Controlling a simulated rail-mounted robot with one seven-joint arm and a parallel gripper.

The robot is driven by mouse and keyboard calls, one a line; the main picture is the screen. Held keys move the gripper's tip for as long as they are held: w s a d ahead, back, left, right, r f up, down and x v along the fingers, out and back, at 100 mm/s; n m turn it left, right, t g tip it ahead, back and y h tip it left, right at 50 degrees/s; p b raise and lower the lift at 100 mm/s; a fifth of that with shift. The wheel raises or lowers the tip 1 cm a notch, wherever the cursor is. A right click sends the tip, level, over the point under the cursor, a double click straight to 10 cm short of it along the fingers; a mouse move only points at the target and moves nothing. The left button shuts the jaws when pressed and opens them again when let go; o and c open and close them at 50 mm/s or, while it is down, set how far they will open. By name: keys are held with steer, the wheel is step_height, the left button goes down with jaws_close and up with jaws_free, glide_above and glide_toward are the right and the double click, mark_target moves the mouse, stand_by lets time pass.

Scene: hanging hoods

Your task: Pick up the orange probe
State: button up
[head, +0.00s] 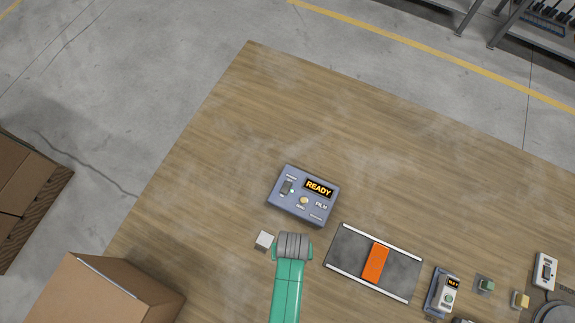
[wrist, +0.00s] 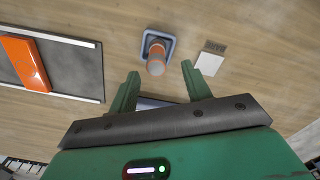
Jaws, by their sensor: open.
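The orange probe (wrist: 156,47) shows in the wrist view as a short grey cylinder with orange bands, seated in a blue-grey square holder (wrist: 145,34). My gripper (wrist: 160,68) is open, with one green finger on each side below the probe in the picture. The probe's near end lies in line with the gap between the fingertips. Nothing is held. Whether the fingers touch it or how far off they are is hard to tell. In the head view, my green arm hides the probe, its holder and the fingers.
A grey mat (head: 345,246) with white edges bears an orange block (head: 375,263), right of my arm. A blue-grey READY box (head: 290,208) lies beyond. A small pale block (head: 264,240) sits just left of my arm. Several devices stand at right. The far table is clear.

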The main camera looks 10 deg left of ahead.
steer(key=f, duration=0.4)
steer(key=f+b, duration=0.1)
steer(key=f, duration=0.2)
steer(key=shift+d, duration=0.3)
jaws_close()
steer(key=shift+r, duration=0.5)
steer(key=r, duration=0.2)
steer(key=shift+s+d+r+p, duration=0.25)
steer(key=shift+d+r+p, duration=0.1)
steer(key=shift+d, duration=0.05)
steer(key=s+d+r+b, duration=0.1)
steer(key=s+d, duration=0.7)
steer(key=d, duration=0.4)
steer(key=shift+s+d+r, duration=0.15)
steer(key=shift+d+r, duration=0.05)
steer(key=shift+d, duration=0.05)
